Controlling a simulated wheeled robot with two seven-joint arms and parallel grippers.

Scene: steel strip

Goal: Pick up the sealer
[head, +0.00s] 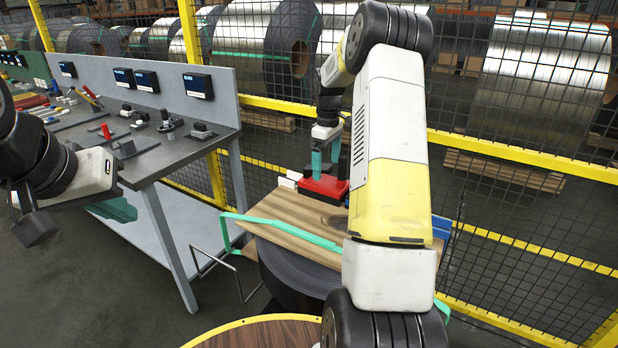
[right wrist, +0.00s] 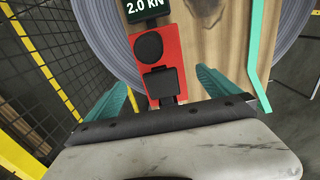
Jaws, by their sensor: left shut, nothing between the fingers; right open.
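The sealer (head: 322,188), a red tool with black parts, lies on a wooden board (head: 280,212) over a dark coil. In the right wrist view the red sealer (right wrist: 173,50) shows black round and square parts and a display reading 2.0 kN. My right gripper (head: 325,165) is at the sealer, its teal fingers open. In the wrist view the right gripper's (right wrist: 163,92) fingers stand on either side of the sealer's near end, with gaps beside it. My left gripper (head: 38,228) is shut and empty at the far left, beside the bench.
A green strap (head: 290,232) crosses the board. A grey workbench (head: 170,150) with tools and displays stands left. A yellow-framed mesh fence (head: 500,150) runs behind, with large steel coils beyond. A round wooden top (head: 265,333) is in front.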

